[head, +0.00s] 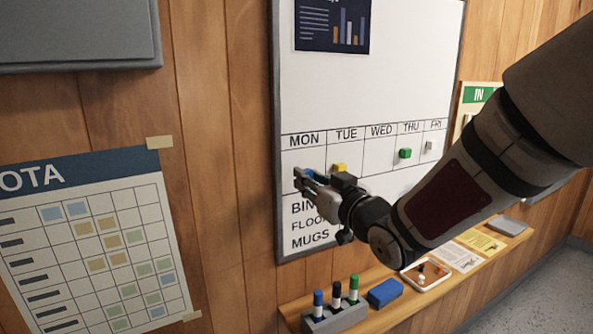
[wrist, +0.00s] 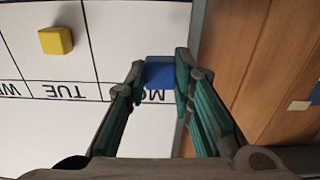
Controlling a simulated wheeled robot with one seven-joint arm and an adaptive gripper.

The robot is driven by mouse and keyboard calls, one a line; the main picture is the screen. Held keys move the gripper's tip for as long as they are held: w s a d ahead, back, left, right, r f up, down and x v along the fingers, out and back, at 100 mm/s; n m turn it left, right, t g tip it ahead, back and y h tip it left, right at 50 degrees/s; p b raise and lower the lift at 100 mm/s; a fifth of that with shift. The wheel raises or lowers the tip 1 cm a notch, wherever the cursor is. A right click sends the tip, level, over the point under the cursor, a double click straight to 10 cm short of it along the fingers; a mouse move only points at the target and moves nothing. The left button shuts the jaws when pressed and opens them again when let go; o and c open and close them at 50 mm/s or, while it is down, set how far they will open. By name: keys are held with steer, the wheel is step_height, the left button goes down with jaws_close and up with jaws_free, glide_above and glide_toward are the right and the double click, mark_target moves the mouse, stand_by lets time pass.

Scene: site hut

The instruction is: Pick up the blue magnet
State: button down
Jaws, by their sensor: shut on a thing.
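The blue magnet (wrist: 160,73) is a small block between my fingertips in the wrist view, with the whiteboard (wrist: 120,35) behind it, by the MON heading. My gripper (wrist: 158,78) is shut on it, one finger on each side. In the head view my gripper (head: 303,178) is at the MON column of the whiteboard (head: 415,85), near its left edge. Only a little blue shows at the fingertips there. I cannot tell whether the magnet still touches the board.
A yellow magnet (head: 339,168) is under TUE, a green magnet (head: 405,153) under THU and a grey one (head: 429,146) under FRI. Below, a wooden ledge (head: 390,318) bears a marker holder (head: 334,317), a blue eraser (head: 385,293) and a white tray (head: 426,274).

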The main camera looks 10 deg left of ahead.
steer(key=shift+s+d, duration=0.2)
steer(key=shift+s, duration=0.1)
steer(key=shift+r, duration=0.1)
steer(key=shift+s+d+r+p, duration=0.45)
steer(key=shift+s+d+p, duration=0.1)
steer(key=shift+s, duration=0.15)
steer(key=shift+s+d+r+p, duration=0.4)
steer(key=shift+s+r+p, duration=0.1)
steer(key=shift+s, duration=0.15)
steer(key=shift+s+d+r+p, duration=0.45)
steer(key=shift+s+d+p, duration=0.1)
steer(key=shift+s, duration=0.15)
